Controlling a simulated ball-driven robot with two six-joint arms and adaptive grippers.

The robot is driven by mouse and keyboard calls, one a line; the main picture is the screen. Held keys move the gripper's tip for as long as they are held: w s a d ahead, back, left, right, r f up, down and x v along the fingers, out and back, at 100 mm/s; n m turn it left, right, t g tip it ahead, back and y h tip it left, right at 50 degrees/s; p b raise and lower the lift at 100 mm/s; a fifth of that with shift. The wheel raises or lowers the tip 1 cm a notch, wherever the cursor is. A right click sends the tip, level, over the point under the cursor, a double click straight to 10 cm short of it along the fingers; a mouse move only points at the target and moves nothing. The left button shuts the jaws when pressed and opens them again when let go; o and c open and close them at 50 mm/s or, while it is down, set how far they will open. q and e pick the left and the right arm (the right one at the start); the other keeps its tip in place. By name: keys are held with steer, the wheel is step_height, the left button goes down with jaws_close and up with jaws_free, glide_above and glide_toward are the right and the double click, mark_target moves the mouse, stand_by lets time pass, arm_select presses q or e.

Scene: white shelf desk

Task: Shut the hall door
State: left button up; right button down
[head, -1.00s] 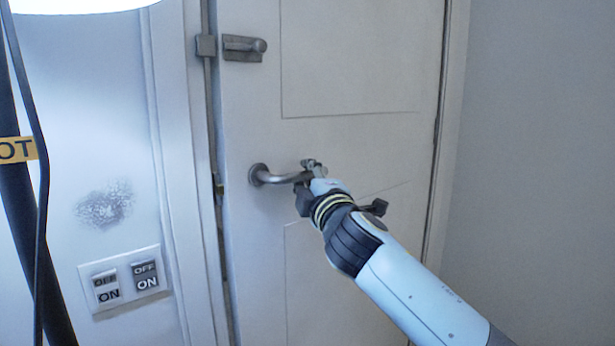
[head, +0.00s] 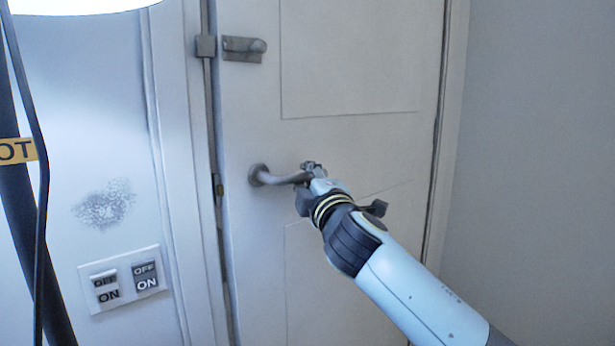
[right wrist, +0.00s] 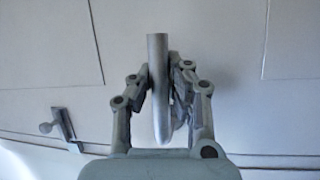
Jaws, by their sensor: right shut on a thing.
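The hall door (head: 350,75) is a white panelled door that fills the middle of the head view. A thin dark gap shows along its left edge, beside the frame. Its grey lever handle (head: 272,177) sticks out near that edge. My right gripper (head: 309,172) is at the free end of the handle. In the right wrist view the fingers of the right gripper (right wrist: 162,85) are closed on both sides of the handle (right wrist: 158,60). The head view does not show my left gripper.
A sliding bolt (head: 245,48) sits on the door above the handle, with its keeper (head: 206,46) on the frame. A switch plate (head: 122,280) is on the wall at the left. A dark pole with a yellow label (head: 17,150) stands at the left edge. Bare wall (head: 540,150) lies to the right.

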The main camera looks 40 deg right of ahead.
mark_target(290, 192)
steer(key=shift+f+m, duration=0.3)
steer(key=shift+f, duration=0.05)
steer(key=shift+s+a+f+m+g+y+p, duration=0.1)
steer(key=shift+a+f+m+g+p, duration=0.15)
steer(key=shift+f+m+g+p, duration=0.55)
steer(key=shift+a+f+m+g+y+p, duration=0.1)
steer(key=shift+a+f+m+g+p, duration=0.3)
steer(key=shift+m, duration=0.8)
steer(key=shift+s+a+f+m+g+y+p, duration=0.1)
steer(key=shift+f+m+g+p, duration=0.2)
steer(key=shift+f+m+p, duration=0.5)
steer(key=shift+r, duration=0.1)
steer(key=shift+w, duration=0.1)
steer(key=shift+w+a+m+b, duration=0.15)
steer(key=shift+w+m+b, duration=0.15)
steer(key=shift+w, duration=0.7)
steer(key=c, duration=1.2)
jaws_free()
steer(key=shift+a+r, duration=0.1)
steer(key=shift+r, duration=0.05)
